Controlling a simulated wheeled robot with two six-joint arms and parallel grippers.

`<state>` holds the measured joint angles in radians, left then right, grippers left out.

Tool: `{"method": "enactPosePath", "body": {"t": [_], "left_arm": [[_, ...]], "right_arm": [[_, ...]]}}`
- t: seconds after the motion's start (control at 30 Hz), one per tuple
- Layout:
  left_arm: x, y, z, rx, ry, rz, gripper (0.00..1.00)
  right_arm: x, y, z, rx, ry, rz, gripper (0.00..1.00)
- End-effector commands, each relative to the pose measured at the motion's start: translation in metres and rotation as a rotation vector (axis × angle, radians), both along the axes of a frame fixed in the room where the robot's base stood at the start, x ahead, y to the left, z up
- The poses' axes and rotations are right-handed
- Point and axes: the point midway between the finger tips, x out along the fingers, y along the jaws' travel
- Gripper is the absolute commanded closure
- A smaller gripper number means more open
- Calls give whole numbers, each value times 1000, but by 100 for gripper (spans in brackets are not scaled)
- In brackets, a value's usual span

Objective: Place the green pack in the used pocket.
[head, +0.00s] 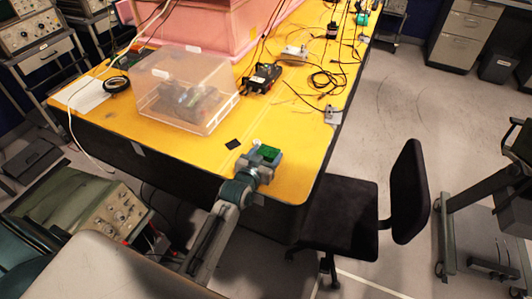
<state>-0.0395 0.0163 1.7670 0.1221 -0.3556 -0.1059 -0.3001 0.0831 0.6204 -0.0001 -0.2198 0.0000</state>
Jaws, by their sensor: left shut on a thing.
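My left gripper (262,158) reaches over the near right part of the yellow table and is shut on the green pack (269,153). The pack shows as a small green block at the fingertips, partly hidden by the gripper. I cannot tell whether it touches the table top. A small flat black square (233,144) lies on the table just left of the gripper. I cannot make out a pocket marked used. My right gripper is not in view.
A clear plastic box (160,98) with dark contents stands on the yellow table (292,180) left of the gripper. A black device (262,77) and loose cables lie farther back. A black chair (345,205) stands by the right edge. The table right of the gripper is bare.

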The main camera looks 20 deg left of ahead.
Motion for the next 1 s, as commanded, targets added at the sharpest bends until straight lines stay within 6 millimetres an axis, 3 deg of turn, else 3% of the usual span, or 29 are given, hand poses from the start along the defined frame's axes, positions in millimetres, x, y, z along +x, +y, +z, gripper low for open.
{"method": "enactPosePath", "body": {"t": [0.17,0.2,0.3,0.67,0.87,1.0], "left_arm": [[0,0,-2,0,-1,0,61],[0,0,-3,0,0,0,35],[0,0,-2,0,0,0,15],[-1,0,1,0,-1,0,15],[-29,1,3,0,0,0,15],[-60,3,8,2,1,0,15]], "right_arm": [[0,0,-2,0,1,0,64],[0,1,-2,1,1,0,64],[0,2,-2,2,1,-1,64],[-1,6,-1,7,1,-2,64],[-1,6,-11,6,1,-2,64],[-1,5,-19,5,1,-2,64]]}}
